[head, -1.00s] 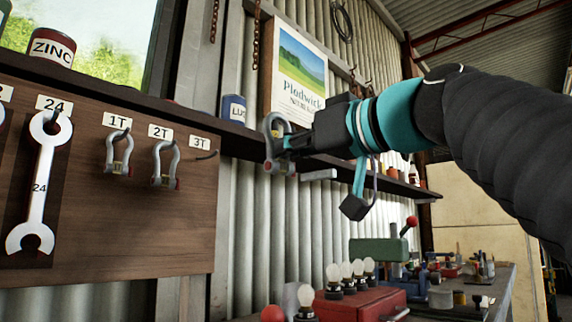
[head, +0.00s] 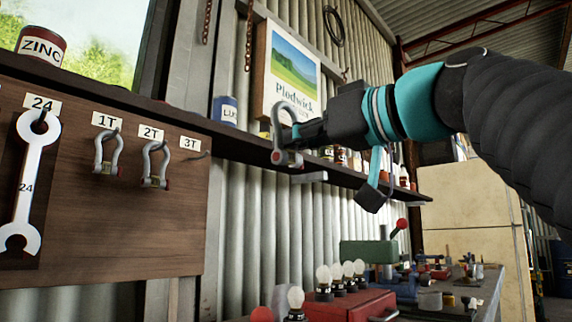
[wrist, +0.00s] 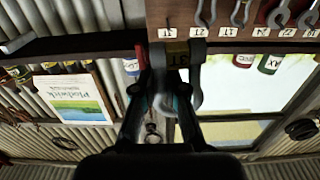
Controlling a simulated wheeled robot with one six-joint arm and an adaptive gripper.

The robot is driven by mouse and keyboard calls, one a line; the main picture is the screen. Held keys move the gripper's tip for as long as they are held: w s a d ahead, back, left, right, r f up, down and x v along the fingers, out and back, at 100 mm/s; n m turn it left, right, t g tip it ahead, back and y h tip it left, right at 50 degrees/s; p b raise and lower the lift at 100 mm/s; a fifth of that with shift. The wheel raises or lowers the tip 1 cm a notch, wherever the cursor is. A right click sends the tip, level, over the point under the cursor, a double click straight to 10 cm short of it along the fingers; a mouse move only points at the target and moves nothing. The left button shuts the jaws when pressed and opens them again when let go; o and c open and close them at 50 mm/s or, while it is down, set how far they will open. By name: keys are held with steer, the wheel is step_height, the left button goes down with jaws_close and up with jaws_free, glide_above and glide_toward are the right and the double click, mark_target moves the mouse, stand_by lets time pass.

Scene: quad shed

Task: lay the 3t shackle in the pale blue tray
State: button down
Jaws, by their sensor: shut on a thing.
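My gripper (head: 298,132) is shut on the grey 3t shackle (head: 278,120) and holds it up in the air, away from the board. In the head view the shackle hangs upright at the fingertips, its pin at the bottom. In the wrist view the shackle (wrist: 196,90) lies between the fingers, with a yellowish 3T mark on it. The hook under the 3T label (head: 190,143) is empty. The pale blue tray is not in view.
1T (head: 107,152) and 2T (head: 155,165) shackles and a spanner (head: 32,180) hang on the wooden board (head: 120,235). A shelf (head: 250,148) with cans runs behind my gripper. Below right is a cluttered bench with a red box (head: 350,308) and bulbs.

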steer(key=shift+b+v, duration=0.5)
steer(key=shift+v, duration=1.9)
